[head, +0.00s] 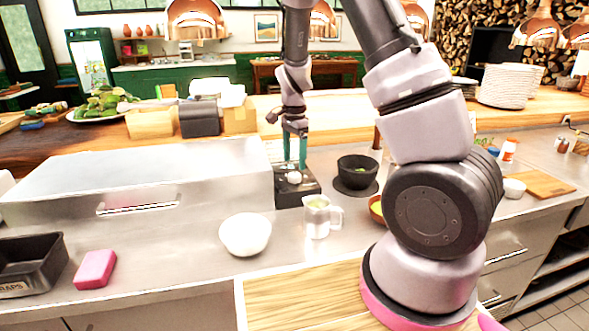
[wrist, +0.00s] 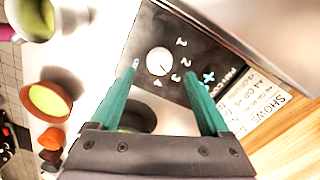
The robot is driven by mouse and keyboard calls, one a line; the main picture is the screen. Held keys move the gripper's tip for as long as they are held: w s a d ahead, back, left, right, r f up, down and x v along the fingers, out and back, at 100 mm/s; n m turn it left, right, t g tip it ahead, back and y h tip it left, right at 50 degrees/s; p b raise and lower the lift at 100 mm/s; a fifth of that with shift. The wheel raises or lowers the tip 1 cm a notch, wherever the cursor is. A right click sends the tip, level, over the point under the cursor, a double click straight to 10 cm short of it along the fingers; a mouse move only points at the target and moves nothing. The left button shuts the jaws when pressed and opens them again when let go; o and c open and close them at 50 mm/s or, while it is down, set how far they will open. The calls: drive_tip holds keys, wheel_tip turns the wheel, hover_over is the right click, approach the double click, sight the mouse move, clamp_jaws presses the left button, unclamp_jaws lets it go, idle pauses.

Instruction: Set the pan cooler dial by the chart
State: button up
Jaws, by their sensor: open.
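The pan cooler dial (wrist: 158,61) is a round white knob on a black panel (wrist: 205,55) with numbers printed around it. Its pointer is too small to read surely. In the head view the dial (head: 294,177) sits on top of a small dark control box (head: 297,190) at the right end of the steel cooler (head: 140,180). A white card with printed lines (wrist: 268,115), headed "SHOWS", lies beside the panel; its text is only partly legible. My gripper (wrist: 162,74) is open, its green fingers either side of the dial in the wrist view. My gripper (head: 295,160) is above the box; contact cannot be told.
A measuring jug (head: 317,217) and a white bowl (head: 245,235) stand in front of the control box. A black bowl (head: 357,172) is just to its right. A pink sponge (head: 95,269) and a black pan (head: 30,262) lie at the left.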

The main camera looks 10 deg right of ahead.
sight(295, 175)
wheel_tip(295, 175, up, 6)
drive_tip(key=shift+r, duration=0.1)
idle(0.4)
drive_tip(key=s+d+r+n+t+y, duration=0.1)
drive_tip(key=s+r+n+t, duration=0.1)
drive_tip(key=s+r, duration=0.45)
drive_tip(key=s+d+r+n+t+y, duration=0.1)
drive_tip(key=s+d+r+n+y, duration=0.15)
drive_tip(key=r, duration=0.65)
drive_tip(key=s+r+n+t+h, duration=0.1)
drive_tip(key=s+r+n+t, duration=0.3)
drive_tip(key=s, duration=0.9)
drive_tip(key=shift+s+d+r+n, duration=0.2)
drive_tip(key=shift+d+r+n, duration=0.2)
drive_tip(key=shift+r, duration=1)
drive_tip(key=shift+h, duration=0.25)
